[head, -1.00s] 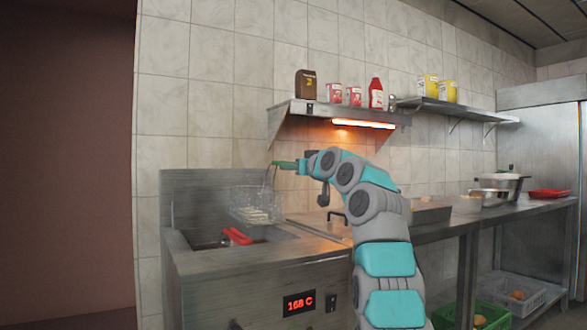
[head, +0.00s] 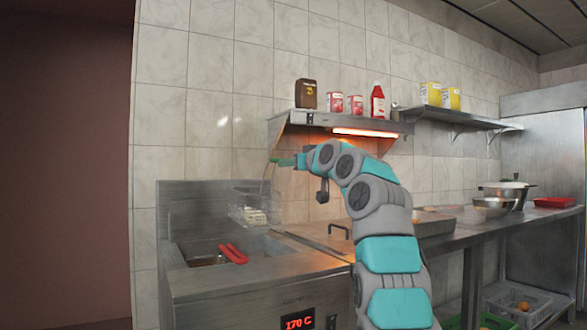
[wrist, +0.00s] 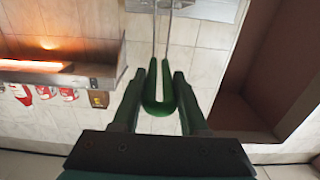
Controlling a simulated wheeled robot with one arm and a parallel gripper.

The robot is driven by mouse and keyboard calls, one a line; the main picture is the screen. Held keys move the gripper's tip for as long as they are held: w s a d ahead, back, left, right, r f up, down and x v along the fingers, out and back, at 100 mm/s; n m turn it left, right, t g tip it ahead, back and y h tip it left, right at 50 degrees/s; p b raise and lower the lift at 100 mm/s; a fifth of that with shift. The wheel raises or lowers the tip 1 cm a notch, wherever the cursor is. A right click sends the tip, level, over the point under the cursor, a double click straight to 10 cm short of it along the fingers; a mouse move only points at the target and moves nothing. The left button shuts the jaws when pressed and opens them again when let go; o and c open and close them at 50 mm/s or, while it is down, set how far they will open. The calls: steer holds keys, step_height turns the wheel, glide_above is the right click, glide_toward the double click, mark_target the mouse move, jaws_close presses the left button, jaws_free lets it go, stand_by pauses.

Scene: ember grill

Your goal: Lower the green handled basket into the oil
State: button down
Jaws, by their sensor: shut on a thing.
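The green handled basket (head: 254,212) is a wire basket with pale food inside. It hangs in the air above the back right part of the fryer (head: 190,238). My gripper (wrist: 157,92) is shut on its green handle (wrist: 158,108), which lies between the fingers in the wrist view. The handle also shows in the head view (head: 282,162), at the end of my arm. The oil surface is hard to make out in the fryer well. A red handle (head: 232,253) of another basket rests at the well.
The fryer display (head: 298,322) reads 170 C. A shelf (head: 345,121) with a glowing lamp, boxes and a red bottle is above my arm. A counter (head: 462,237) with a pot and bowl runs right. A tiled wall stands close behind the basket.

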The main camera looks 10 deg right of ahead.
steer(key=shift+s+r, duration=0.1)
steer(key=shift+r, duration=0.05)
steer(key=b+v, duration=0.3)
steer(key=v, duration=0.2)
steer(key=shift+b, duration=0.3)
stand_by(0.3)
